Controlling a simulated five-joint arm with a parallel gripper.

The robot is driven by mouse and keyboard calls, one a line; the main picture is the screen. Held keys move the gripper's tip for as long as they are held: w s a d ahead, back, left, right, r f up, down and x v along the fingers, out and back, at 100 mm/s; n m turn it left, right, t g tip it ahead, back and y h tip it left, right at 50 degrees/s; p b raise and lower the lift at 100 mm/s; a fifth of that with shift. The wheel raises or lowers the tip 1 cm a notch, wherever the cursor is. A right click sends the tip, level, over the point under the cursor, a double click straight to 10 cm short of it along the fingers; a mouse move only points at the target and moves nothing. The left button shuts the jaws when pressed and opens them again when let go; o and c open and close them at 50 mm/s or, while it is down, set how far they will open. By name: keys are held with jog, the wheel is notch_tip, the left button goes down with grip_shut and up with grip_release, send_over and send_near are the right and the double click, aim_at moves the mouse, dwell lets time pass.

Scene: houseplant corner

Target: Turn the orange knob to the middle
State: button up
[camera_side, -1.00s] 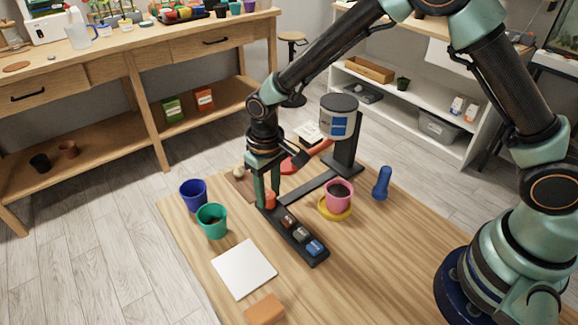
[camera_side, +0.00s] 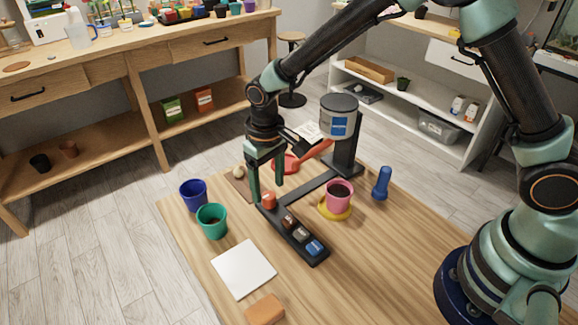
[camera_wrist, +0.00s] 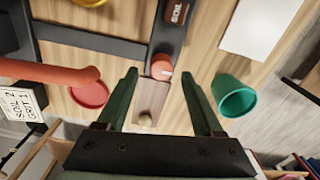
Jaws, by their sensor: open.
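The orange knob (camera_side: 269,201) sits at the far end of a black control strip (camera_side: 316,260) on the wooden table. In the wrist view the knob (camera_wrist: 162,66) shows a pale mark on its near right side; its exact setting is hard to tell. My gripper (camera_side: 267,192) is open, with its green fingers pointing down just above and around the knob, apparently touching nothing. In the wrist view the fingertips of my gripper (camera_wrist: 160,73) lie left and right of the knob, with clear gaps.
Small brown, grey and blue (camera_side: 314,247) buttons line the strip. A pink pot (camera_side: 339,195) on a yellow saucer is right; green (camera_side: 212,221) and blue (camera_side: 193,194) pots are left. A white tile (camera_side: 243,269) lies in front.

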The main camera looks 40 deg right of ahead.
aim_at(270, 194)
notch_tip(270, 194, up, 10)
dwell(0.3)
jog(key=shift+d, duration=0.15)
jog(key=s+d+r+m+t, duration=0.1)
jog(key=s+d+r+t, duration=0.1)
jog(key=s+d+r, duration=0.3)
jog(key=s+d+r+t, duration=0.3)
jog(key=s+d+r, duration=0.2)
jog(key=s+d, duration=0.3)
jog(key=shift+s+d+m, duration=0.15)
jog(key=shift+d+m, duration=0.25)
jog(key=shift+d, duration=1.65)
jog(key=shift+r, duration=0.1)
